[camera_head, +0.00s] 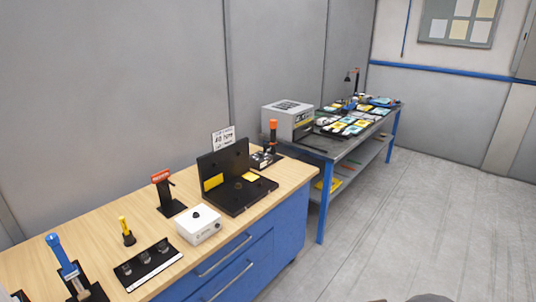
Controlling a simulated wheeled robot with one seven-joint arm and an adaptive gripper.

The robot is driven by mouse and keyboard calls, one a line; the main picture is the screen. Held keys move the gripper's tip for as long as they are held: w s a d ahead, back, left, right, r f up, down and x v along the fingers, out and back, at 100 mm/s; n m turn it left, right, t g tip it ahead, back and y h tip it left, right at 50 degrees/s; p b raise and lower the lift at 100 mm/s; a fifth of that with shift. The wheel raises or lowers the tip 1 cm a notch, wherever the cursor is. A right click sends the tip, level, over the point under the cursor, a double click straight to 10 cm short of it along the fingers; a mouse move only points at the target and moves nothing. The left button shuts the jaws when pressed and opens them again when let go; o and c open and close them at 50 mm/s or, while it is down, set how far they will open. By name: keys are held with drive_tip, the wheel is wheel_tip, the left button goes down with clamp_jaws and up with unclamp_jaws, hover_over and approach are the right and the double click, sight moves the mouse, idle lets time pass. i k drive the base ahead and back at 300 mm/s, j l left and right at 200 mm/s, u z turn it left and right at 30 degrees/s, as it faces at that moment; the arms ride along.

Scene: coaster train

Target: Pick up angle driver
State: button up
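I cannot tell for sure which tool is the angle driver. Several tools stand upright on the wooden workbench (105,237). One has an orange-red head (161,176) and stands in a black holder (173,208). A blue-handled tool (55,246) stands in a dark holder at the lower left. A small yellow-handled tool (124,224) stands between them. Another tool with an orange top (273,125) stands at the bench's far end. My gripper is not in view.
The bench also bears a white box (198,225), a black strip with round parts (153,267) and a black open case (240,197). A grey metal table (338,148) with a grey machine (287,124) stands beyond. Grey floor (410,220) to the right is clear.

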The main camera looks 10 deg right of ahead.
sight(273, 123)
drive_tip(key=i, duration=1.3)
drive_tip(key=i+l, duration=0.4)
drive_tip(key=i+l+u, duration=0.15)
drive_tip(key=i+l, duration=0.7)
drive_tip(key=i+l+u, duration=0.15)
drive_tip(key=i+l, duration=0.25)
drive_tip(key=l, duration=0.2)
drive_tip(key=i+l, duration=0.35)
drive_tip(key=l, duration=0.15)
drive_tip(key=i+l+u, duration=0.1)
drive_tip(key=i+l, duration=0.3)
drive_tip(key=l, duration=0.15)
